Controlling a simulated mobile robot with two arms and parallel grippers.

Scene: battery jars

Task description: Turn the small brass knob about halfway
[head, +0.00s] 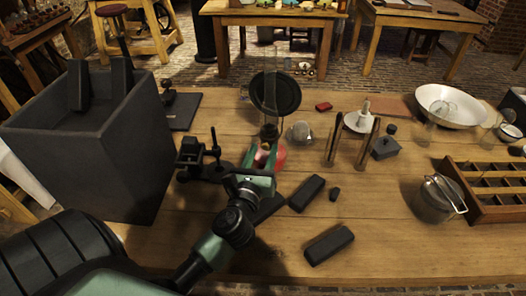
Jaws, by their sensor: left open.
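An oil lamp with a round black disc (275,93) stands near the table's middle. Its dark burner (269,131) sits below the disc, over a red base (279,160). I cannot make out the small brass knob: it is too small, or hidden by the gripper. My left gripper (264,153), with green fingers, is open and reaches the lamp from the front. Its fingers are in front of the burner and red base; whether they touch the lamp I cannot tell. My right gripper is out of view.
A large dark box (95,150) stands at left. A black stand (192,158) is just left of the gripper. Dark blocks (307,193) lie to the right, with a glass piece (300,131) behind. A wooden divided tray (485,190) is at right.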

